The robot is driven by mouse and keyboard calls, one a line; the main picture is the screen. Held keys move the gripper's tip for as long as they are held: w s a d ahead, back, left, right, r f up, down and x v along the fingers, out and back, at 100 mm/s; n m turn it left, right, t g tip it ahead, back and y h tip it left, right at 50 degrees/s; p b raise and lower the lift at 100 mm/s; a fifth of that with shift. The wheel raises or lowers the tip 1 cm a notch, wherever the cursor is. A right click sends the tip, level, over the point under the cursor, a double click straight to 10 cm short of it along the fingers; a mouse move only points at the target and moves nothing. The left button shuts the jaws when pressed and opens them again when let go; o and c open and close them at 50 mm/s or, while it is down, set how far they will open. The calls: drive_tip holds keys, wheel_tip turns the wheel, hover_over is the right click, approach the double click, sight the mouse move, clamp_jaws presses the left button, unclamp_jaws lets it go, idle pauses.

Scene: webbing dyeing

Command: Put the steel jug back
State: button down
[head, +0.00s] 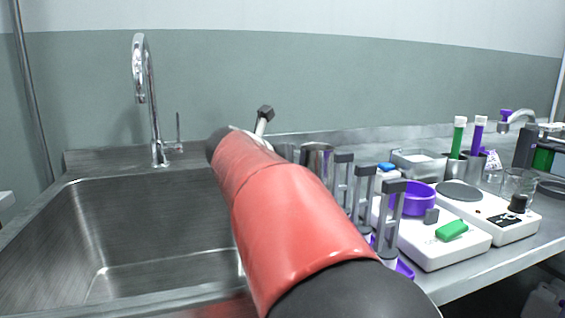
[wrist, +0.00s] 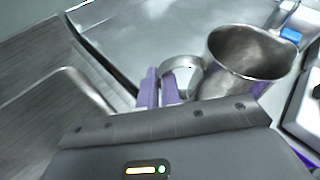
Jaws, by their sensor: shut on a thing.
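The steel jug (wrist: 252,62) is an open metal cup with a looped handle (wrist: 184,73) on its left side. My gripper (wrist: 163,88) has purple fingertips and is shut on this handle, left of the jug's body. The jug looks upright and, as far as I see, empty. In the head view part of the jug (head: 317,157) shows just right of my red arm, over the steel counter behind the sink. My arm hides my gripper there. I cannot tell whether the jug's base touches the counter.
The sink (head: 130,235) with its tall tap (head: 150,100) lies left of my arm.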

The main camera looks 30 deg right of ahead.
drive_tip(key=shift+f, duration=0.1)
drive_tip(key=c, duration=1.6)
unclamp_jaws()
drive_tip(key=v, duration=1.2)
